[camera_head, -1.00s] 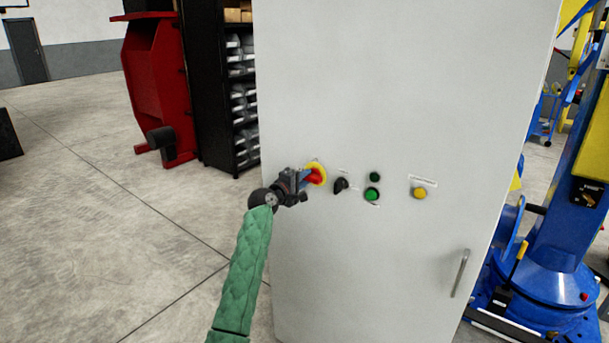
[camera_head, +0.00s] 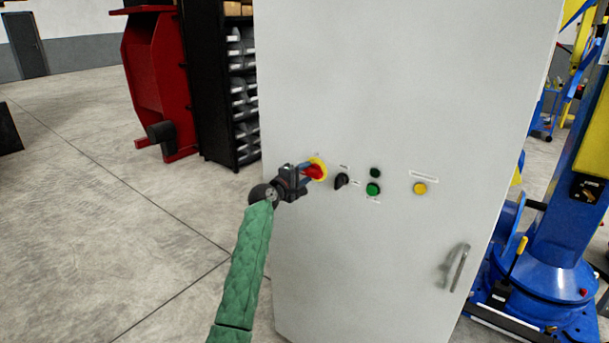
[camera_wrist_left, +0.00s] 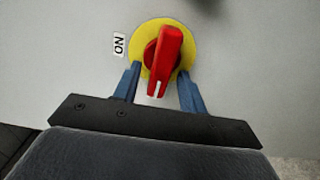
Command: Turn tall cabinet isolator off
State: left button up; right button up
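The tall grey cabinet (camera_head: 390,90) fills the middle of the head view. Its isolator (camera_head: 316,171) is a red handle on a yellow disc at the left of the control row. In the left wrist view the red handle (camera_wrist_left: 164,62) stands nearly upright, slightly tilted, with a white mark at its lower end. An ON label (camera_wrist_left: 119,45) is left of the yellow disc (camera_wrist_left: 189,42). My left gripper (camera_wrist_left: 160,84) is open, its blue fingers apart on either side of the handle's lower end, with gaps visible. It also shows at the isolator in the head view (camera_head: 308,172). My right gripper is not in view.
Right of the isolator are a black selector switch (camera_head: 341,181), a green button (camera_head: 373,189) and a yellow button (camera_head: 419,188). A door handle (camera_head: 459,268) is lower right. A black shelf (camera_head: 222,90) and red machine part (camera_head: 158,85) stand left; a blue machine (camera_head: 560,230) stands right.

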pick_arm(q)
jog(key=shift+s, duration=0.2)
jog(key=shift+s+a+f+b, duration=0.1)
jog(key=shift+s+a+b, duration=0.2)
jog(key=b+v, duration=0.2)
jog(key=v, duration=0.4)
jog(key=shift+s+a, duration=0.25)
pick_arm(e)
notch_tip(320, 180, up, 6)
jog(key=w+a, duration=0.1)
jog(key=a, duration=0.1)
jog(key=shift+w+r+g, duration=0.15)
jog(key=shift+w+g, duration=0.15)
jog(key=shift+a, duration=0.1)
